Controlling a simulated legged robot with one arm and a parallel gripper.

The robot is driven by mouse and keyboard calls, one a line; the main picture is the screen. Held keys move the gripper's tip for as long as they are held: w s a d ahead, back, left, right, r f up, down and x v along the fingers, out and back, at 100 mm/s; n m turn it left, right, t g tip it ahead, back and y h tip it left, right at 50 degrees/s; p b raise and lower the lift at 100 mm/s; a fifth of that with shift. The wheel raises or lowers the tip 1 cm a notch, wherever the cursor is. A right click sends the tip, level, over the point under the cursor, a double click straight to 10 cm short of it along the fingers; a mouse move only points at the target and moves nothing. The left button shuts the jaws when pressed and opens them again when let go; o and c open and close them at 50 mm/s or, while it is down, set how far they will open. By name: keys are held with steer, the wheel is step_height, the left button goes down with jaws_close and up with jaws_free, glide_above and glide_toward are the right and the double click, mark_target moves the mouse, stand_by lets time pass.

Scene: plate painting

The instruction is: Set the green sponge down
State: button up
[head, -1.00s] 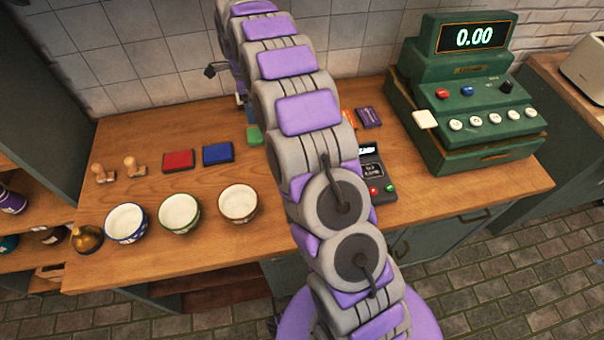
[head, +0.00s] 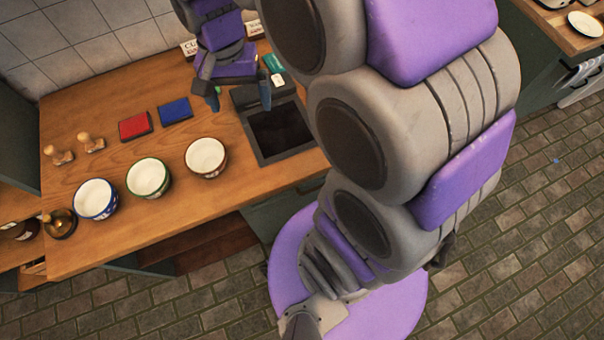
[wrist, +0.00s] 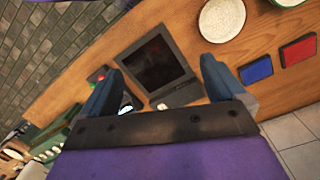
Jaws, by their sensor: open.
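My gripper (head: 240,97) is open above the back of the wooden counter, its two blue fingers apart. In the wrist view its fingers (wrist: 165,85) show spread with no sponge clearly between them. I cannot make out the green sponge for sure in either current view. A small teal-green patch (head: 272,62) shows beside the right finger in the head view; I cannot tell whether it is the sponge or part of a device. A dark square tray-like unit (head: 245,102) sits on the counter just in front of the gripper; it also shows in the wrist view (wrist: 184,83).
Three bowls, white inside, (head: 95,199) (head: 148,178) (head: 206,158) line the counter's front, beside a brass-coloured object (head: 60,224). Red (head: 134,125) and blue (head: 174,111) pads and two wooden stamps (head: 58,155) (head: 91,142) lie behind. Bare wood (head: 110,260) shows at front left.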

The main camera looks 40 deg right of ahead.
steer(key=s+f+n, duration=0.2)
steer(key=s+n, duration=0.5)
steer(key=s, duration=1.2)
steer(key=shift+s+d+f+g, duration=0.3)
steer(key=shift+s+d+f, duration=0.05)
steer(key=shift+s, duration=0.05)
steer(key=shift+d, duration=0.1)
